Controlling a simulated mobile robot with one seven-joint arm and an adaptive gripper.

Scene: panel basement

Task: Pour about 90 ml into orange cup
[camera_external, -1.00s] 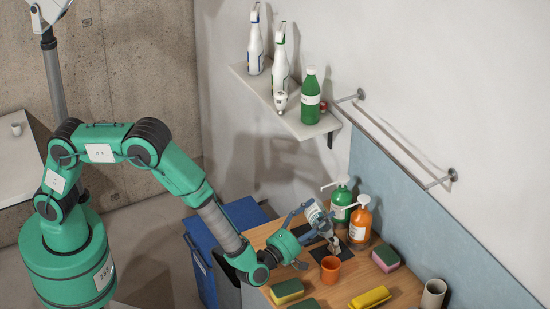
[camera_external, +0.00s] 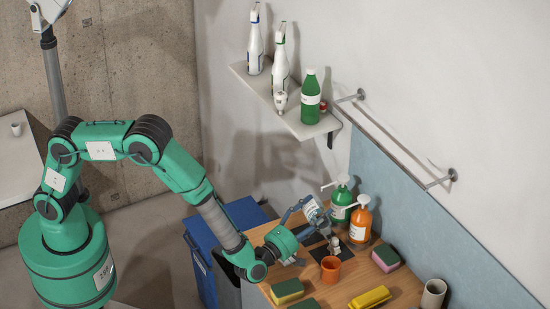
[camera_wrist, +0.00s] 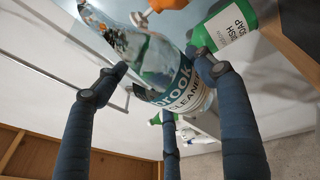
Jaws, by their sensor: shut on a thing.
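My gripper (camera_external: 305,215) is shut on a clear bottle with a white label (camera_external: 315,212), just above the wooden counter. In the wrist view my fingers (camera_wrist: 163,80) close around this bottle (camera_wrist: 185,85), whose label reads partly "CLEANER". In the external view it is tilted, its lower-right end toward the orange cup. The cup's inside is too small to show any level, and I cannot tell whether liquid is flowing.
Green (camera_external: 341,203) and orange (camera_external: 360,220) pump bottles stand behind the cup. Sponges (camera_external: 385,258), a yellow item (camera_external: 370,298) and a pale cup (camera_external: 433,293) are to the right and front. A shelf (camera_external: 250,77) with bottles hangs above. A blue bin (camera_external: 205,268) is left of the counter.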

